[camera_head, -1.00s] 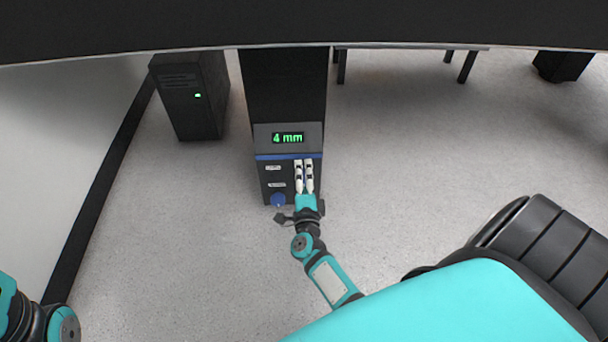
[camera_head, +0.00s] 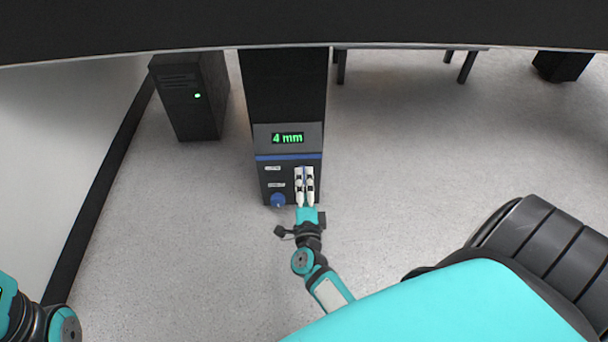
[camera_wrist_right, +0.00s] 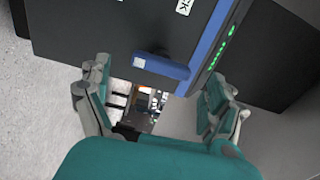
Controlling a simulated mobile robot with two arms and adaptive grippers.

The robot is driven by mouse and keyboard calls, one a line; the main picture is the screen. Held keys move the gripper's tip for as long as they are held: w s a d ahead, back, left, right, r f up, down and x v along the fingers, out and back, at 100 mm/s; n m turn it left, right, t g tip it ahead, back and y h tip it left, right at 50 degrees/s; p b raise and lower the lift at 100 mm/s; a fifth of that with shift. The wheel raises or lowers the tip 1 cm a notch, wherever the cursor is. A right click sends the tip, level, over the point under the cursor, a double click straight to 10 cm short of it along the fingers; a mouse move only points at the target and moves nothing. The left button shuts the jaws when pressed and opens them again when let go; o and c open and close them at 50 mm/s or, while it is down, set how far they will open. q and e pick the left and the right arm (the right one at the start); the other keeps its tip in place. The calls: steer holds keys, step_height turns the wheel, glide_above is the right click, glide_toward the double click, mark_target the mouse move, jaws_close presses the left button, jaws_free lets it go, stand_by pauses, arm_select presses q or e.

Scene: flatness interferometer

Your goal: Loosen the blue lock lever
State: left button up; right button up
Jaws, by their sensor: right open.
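The blue lock lever (camera_wrist_right: 160,66) sticks out from the dark front panel in the right wrist view. It lies across the panel, next to a long blue stripe. My right gripper (camera_wrist_right: 158,82) is open, with one finger to each side of the lever and the lever a little ahead of the fingertips. I see no contact. In the head view my right gripper (camera_head: 304,172) is in front of the lower right of the instrument column (camera_head: 284,95) and largely covers the lever. Only part of my left arm shows at the bottom left; its gripper is out of view.
The column's green display (camera_head: 288,138) reads 4 mm. A blue knob (camera_head: 278,200) sits low on the panel, left of my right gripper. A black computer case (camera_head: 188,95) stands to the left. A large dark edge (camera_head: 300,22) crosses the top.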

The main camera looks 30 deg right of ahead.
steer(key=shift+v, duration=2)
